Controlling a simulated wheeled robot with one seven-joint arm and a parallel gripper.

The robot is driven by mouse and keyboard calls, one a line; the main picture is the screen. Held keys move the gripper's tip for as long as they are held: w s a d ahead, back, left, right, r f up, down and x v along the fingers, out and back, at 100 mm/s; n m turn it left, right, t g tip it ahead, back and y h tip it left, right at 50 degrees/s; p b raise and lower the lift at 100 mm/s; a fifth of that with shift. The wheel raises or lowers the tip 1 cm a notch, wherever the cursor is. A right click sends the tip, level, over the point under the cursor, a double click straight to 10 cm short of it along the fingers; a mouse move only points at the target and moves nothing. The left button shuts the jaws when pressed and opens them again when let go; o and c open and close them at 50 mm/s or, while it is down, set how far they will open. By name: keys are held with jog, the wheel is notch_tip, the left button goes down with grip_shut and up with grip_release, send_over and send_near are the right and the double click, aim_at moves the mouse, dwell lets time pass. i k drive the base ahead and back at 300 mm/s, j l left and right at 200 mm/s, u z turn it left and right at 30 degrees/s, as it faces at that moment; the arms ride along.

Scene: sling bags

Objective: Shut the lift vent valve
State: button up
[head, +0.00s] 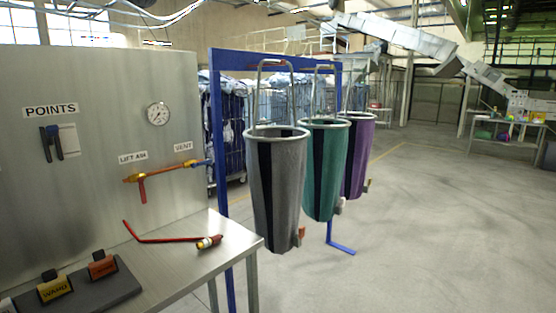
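The brass valve pipe (165,175) runs along the grey upright panel, between a "LIFT AIR" label (133,157) and a "VENT" label (184,147). A blue lever (201,163) sits at the pipe's right end under the "VENT" label and lies roughly in line with the pipe. A red lever (142,190) hangs down, crosswise to the pipe, under "LIFT AIR". My gripper does not show in the head view.
A steel table (190,268) fronts the panel, with a red rod-like tool (165,239) and a dark tray (115,285) holding labelled blocks. A gauge (158,114) and "POINTS" switch (51,142) are on the panel. Grey (277,190), green and purple bags hang from a blue frame, right.

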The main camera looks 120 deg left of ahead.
aim_at(193, 165)
jog(key=u, duration=3.85)
jog(key=i+l+u, duration=0.7)
jog(key=l, duration=0.4)
jog(key=i+l+u, duration=0.1)
jog(key=l, duration=0.2)
jog(key=i+l+u, duration=0.1)
jog(key=l, duration=0.25)
jog(key=i+l+u, duration=0.1)
jog(key=l, duration=0.25)
jog(key=i+l+u, duration=0.1)
jog(key=i+l, duration=0.15)
jog(key=l, duration=0.1)
